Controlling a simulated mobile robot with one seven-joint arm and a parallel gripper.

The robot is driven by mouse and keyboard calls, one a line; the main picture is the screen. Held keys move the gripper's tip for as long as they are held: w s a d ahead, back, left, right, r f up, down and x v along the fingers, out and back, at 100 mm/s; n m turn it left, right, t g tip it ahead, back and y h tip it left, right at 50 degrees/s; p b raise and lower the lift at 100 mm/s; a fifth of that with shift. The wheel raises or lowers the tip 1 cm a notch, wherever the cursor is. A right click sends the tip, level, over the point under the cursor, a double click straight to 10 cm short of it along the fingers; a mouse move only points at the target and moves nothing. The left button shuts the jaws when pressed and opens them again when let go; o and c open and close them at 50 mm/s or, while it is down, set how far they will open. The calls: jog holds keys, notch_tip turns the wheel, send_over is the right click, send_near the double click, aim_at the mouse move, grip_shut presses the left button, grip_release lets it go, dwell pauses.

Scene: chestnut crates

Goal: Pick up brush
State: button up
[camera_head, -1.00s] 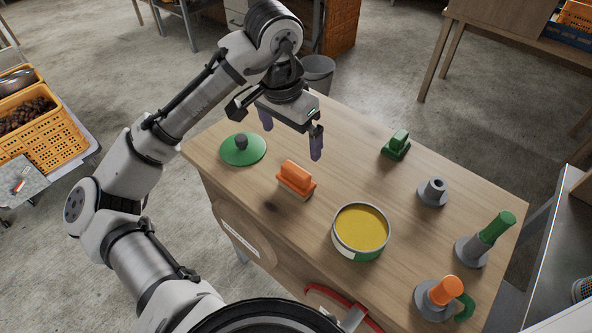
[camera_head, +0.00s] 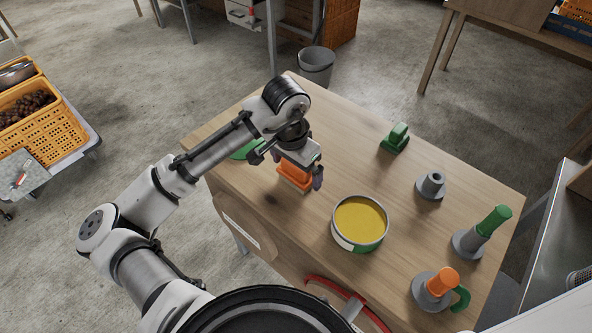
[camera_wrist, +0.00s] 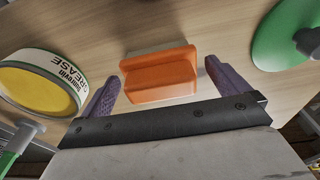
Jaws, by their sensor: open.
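The orange brush (camera_head: 294,177) lies on the wooden table, partly hidden by my gripper in the head view. In the wrist view the orange brush (camera_wrist: 160,74) sits between and just ahead of my two purple fingertips, apart from both. My gripper (camera_head: 288,170) is open and empty, close above the brush; its spread fingers also show in the wrist view (camera_wrist: 162,78). A green brush-like block (camera_head: 396,138) stands farther back on the table.
A grease tin (camera_head: 343,241) stands to the right of the brush. A green lid (camera_wrist: 270,40) lies on the brush's other side. A grey socket piece (camera_head: 431,187), a green-handled tool (camera_head: 482,233) and an orange-handled tool (camera_head: 436,289) stand at the right. The table's middle is clear.

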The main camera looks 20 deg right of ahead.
jog(key=shift+f, duration=0.25)
jog(key=c, duration=0.9)
jog(key=shift+r, duration=0.2)
jog(key=shift+c, duration=0.2)
notch_tip(320, 180, up, 20)
jog(key=shift+b, duration=0.35)
jog(key=shift+f, duration=0.15)
jog(key=shift+o, duration=1.3)
jog(key=shift+c, duration=0.7)
